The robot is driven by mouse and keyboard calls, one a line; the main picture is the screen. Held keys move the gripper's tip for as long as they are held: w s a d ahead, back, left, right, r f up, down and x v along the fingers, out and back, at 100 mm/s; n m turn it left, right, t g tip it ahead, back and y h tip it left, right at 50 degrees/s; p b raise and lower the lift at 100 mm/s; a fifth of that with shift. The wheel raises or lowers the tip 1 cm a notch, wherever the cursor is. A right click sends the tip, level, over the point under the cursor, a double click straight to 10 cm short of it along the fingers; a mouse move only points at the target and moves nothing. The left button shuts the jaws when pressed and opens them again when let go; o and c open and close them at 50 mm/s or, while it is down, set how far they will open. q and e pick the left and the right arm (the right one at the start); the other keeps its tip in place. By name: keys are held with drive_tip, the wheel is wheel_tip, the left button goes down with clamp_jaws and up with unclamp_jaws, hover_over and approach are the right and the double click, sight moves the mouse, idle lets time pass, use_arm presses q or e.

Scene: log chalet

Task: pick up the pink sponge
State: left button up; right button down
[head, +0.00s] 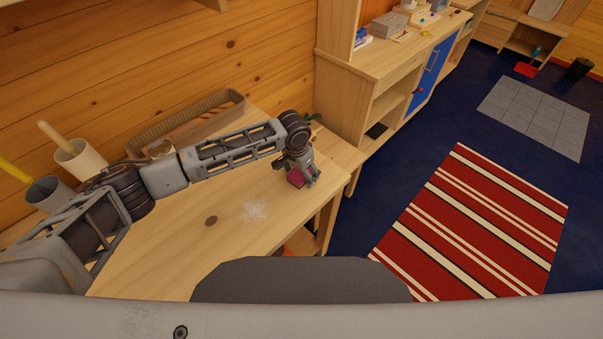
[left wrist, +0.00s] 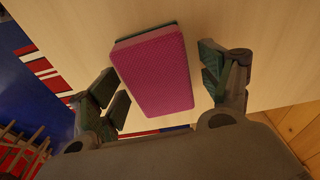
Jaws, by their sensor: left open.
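The pink sponge (left wrist: 155,75) lies on the wooden table and has a darker green edge along its far side in the left wrist view. In the head view a small dark pink patch of the sponge (head: 296,178) shows at my left gripper (head: 303,177), near the table's right end. In the left wrist view the fingers of my left gripper (left wrist: 160,85) are spread apart, one on each side of the sponge, with a gap visible on both sides. My right gripper is in neither view.
The wooden table (head: 180,255) carries a whitish powdery patch (head: 254,211), a long tray (head: 200,118) at the wall and holders (head: 80,160) with handles at the left. A wooden cabinet (head: 375,70) stands beyond its right end. A striped rug (head: 480,220) covers the floor.

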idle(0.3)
use_arm(q)
drive_tip(key=c, duration=0.8)
drive_tip(key=shift+f, duration=0.1)
drive_tip(key=shift+c, duration=0.2)
drive_tip(key=shift+b, duration=0.35)
drive_tip(key=shift+r, duration=0.4)
wheel_tip(320, 180, up, 10)
drive_tip(key=shift+f+b, duration=0.1)
drive_tip(key=shift+b, duration=0.3)
